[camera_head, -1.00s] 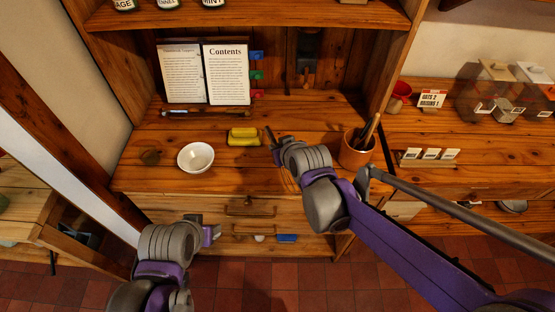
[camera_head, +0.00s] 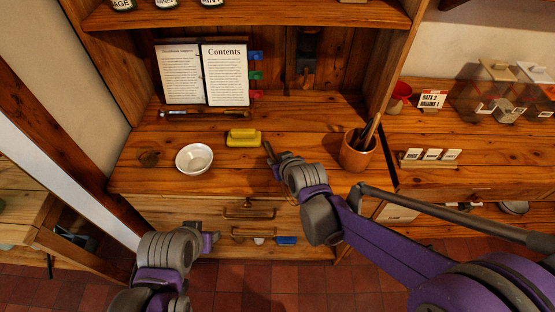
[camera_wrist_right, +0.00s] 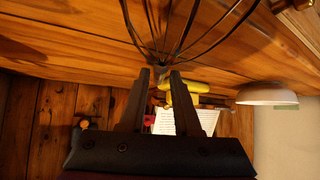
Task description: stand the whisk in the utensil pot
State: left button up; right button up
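The whisk (camera_wrist_right: 155,58) shows in the right wrist view as thin wire loops spreading up from between my fingertips; its handle is mostly hidden. My right gripper (camera_head: 269,152) is above the counter in the head view, left of the pot; it also shows in the wrist view (camera_wrist_right: 160,76). Its fingers close on the whisk where the wires come together. The utensil pot (camera_head: 355,160) is a terracotta cylinder standing upright on the counter, with dark-handled utensils leaning out. My left gripper (camera_head: 212,241) is low in front of the drawers, away from the pot; its fingers are too small to read.
An open book (camera_head: 205,75) stands behind.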

jog(key=shift+o, duration=1.1)
jog(key=shift+r, duration=0.1)
jog(key=shift+s+r, duration=0.1)
jog(key=shift+r, duration=0.35)
jog(key=p+v, duration=0.2)
jog(key=v, duration=0.9)
jog(key=shift+s+d+r, duration=0.1)
jog(key=shift+s+d, duration=0.05)
jog(key=shift+s, duration=0.15)
pick_arm(q)
jog(key=r, duration=0.1)
jog(key=w+r, duration=0.1)
jog(key=r, duration=0.1)
jog(key=shift+w, duration=0.15)
pick_arm(e)
jog(key=s+d+f+m+g+h, duration=0.3)
jog(key=s+d+f+m, duration=0.1)
jog(key=s+d, duration=0.9)
jog(key=shift+d+f+h, duration=0.15)
jog(key=shift+d+h, duration=0.25)
jog(key=shift+d, duration=0.55)
jog(key=shift+s, duration=0.15)
